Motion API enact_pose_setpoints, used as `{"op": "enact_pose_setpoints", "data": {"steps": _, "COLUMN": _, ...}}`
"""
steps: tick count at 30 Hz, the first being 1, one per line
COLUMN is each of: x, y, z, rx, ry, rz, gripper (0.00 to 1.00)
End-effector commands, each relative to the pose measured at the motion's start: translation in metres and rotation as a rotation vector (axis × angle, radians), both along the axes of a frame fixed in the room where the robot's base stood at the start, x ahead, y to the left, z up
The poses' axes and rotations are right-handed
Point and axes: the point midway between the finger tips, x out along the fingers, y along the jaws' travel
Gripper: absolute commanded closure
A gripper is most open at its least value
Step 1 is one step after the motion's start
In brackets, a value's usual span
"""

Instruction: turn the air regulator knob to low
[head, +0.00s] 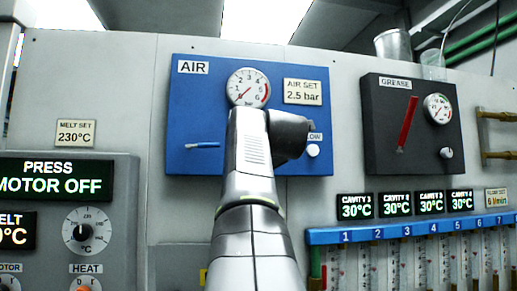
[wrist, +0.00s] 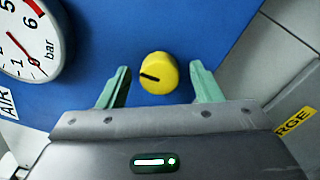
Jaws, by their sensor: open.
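The air regulator knob (wrist: 158,73) is round and yellow with a black line mark that points left in the wrist view. It sits on the blue AIR panel (head: 190,100) and is hidden behind my arm in the head view. My gripper (wrist: 160,69) is open, with one green finger on each side of the knob and a visible gap on both sides. I cannot tell how far the fingertips are from the panel. The air gauge (head: 248,88) above has its needle at the lower left, near 0; it also shows in the wrist view (wrist: 25,40).
An "AIR SET 2.5 bar" label (head: 303,92) is right of the gauge. A small white knob (head: 312,151) sits under a partly hidden label ending in "LOW". A blue lever (head: 203,145) is at the left. The black GREASE panel (head: 385,135) stands to the right.

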Motion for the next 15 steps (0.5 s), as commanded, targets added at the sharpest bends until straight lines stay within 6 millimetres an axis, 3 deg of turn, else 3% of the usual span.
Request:
{"op": "enact_pose_setpoints", "data": {"steps": 7, "x": -0.021, "y": -0.005, "z": -0.001, "rx": 0.0, "ry": -0.002, "rz": -0.001, "gripper": 0.41}}
{"op": "enact_pose_setpoints", "data": {"steps": 15, "x": -0.081, "y": -0.018, "z": -0.003, "rx": 0.0, "ry": -0.005, "rz": -0.002, "gripper": 0.41}}
